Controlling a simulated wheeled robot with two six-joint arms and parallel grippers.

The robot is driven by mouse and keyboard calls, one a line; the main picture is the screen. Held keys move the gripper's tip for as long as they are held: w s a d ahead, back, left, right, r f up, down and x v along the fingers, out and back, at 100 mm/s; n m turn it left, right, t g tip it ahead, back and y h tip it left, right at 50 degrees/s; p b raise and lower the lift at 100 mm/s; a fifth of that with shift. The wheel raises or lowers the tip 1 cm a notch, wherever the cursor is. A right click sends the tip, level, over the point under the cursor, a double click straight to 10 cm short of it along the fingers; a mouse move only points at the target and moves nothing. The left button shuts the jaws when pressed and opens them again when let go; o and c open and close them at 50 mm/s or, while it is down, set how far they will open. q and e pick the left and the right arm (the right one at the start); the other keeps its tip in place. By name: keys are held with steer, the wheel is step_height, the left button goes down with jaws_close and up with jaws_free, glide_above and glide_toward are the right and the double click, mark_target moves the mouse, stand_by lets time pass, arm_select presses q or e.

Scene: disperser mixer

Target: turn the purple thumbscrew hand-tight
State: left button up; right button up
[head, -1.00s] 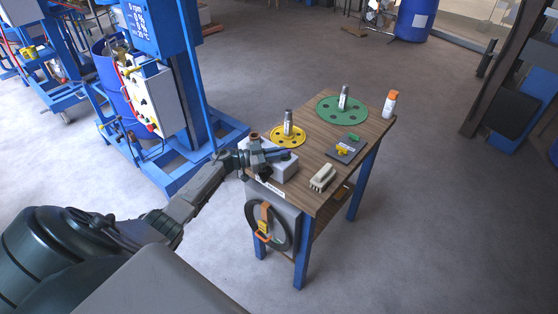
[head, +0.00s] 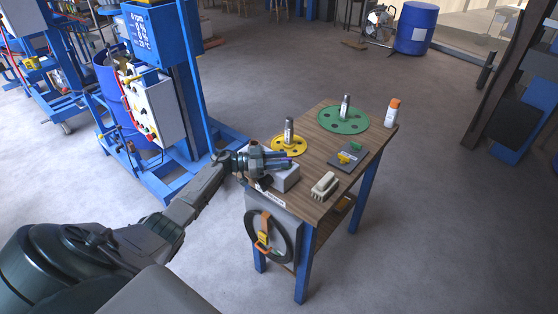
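My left gripper (head: 280,161) reaches in from the left, over a grey box (head: 287,179) at the table's left edge. A tiny purple spot (head: 290,160) shows at the gripper's fingertips; it may be the purple thumbscrew, but it is too small to tell its shape. I cannot tell whether the fingers are open or closed on it. The gripper and wrist hide part of the box and table edge. My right gripper is not in view.
The wooden table (head: 312,164) holds a yellow disc (head: 303,147), a green disc (head: 330,119), a grey plate (head: 338,158), a brush (head: 324,186) and an orange-capped bottle (head: 391,113). A blue mixer frame (head: 188,92) stands behind left. Open floor lies right.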

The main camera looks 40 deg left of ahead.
arm_select(q)
steer(key=shift+f, duration=0.1)
steer(key=shift+s+a, duration=0.2)
steer(key=shift+a, duration=0.05)
steer(key=b+v, duration=0.4)
steer(key=v, duration=0.6)
steer(key=shift+a, duration=0.15)
